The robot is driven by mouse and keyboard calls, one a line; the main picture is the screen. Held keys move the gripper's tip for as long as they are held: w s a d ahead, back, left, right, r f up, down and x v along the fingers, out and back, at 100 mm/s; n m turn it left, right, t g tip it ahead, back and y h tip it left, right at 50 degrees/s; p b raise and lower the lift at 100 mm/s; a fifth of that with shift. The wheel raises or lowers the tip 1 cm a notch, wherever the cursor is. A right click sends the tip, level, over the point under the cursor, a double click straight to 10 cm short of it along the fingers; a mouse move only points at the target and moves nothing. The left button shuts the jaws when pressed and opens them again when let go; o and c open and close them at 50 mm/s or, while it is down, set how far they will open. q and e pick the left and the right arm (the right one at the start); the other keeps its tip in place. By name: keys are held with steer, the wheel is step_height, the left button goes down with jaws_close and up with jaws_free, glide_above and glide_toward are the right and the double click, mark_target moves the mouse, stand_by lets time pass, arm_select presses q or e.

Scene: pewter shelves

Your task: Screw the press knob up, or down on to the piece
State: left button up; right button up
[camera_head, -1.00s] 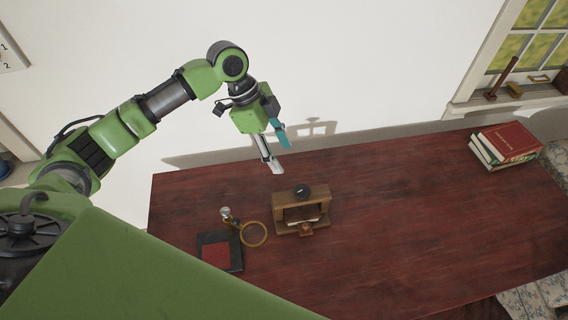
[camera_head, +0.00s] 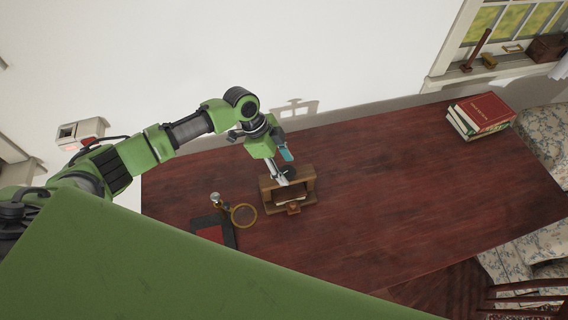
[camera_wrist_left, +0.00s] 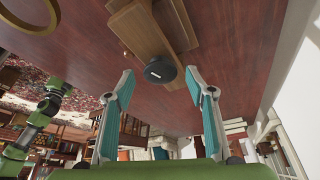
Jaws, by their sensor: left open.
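The wooden press (camera_head: 268,195) stands on the dark red table, with a small wooden block at its front. Its round black knob (camera_head: 289,172) is on top, partly hidden by my gripper in the head view. My left gripper (camera_head: 281,167) is open and reaches down at the knob from above. In the left wrist view the black knob (camera_wrist_left: 160,69) lies between and beyond the two spread fingertips, apart from both. Pale pieces lie inside the press frame; details are too small to tell. My right gripper is not in view.
Left of the press are a brass-ringed magnifier (camera_head: 244,215) and a dark book with a red panel (camera_head: 211,234). A stack of books (camera_head: 482,114) is at the far right of the table (camera_head: 400,190). The table's middle and right are clear.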

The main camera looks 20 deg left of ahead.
arm_select(q)
steer(key=c, duration=0.9)
steer(key=shift+c, duration=1)
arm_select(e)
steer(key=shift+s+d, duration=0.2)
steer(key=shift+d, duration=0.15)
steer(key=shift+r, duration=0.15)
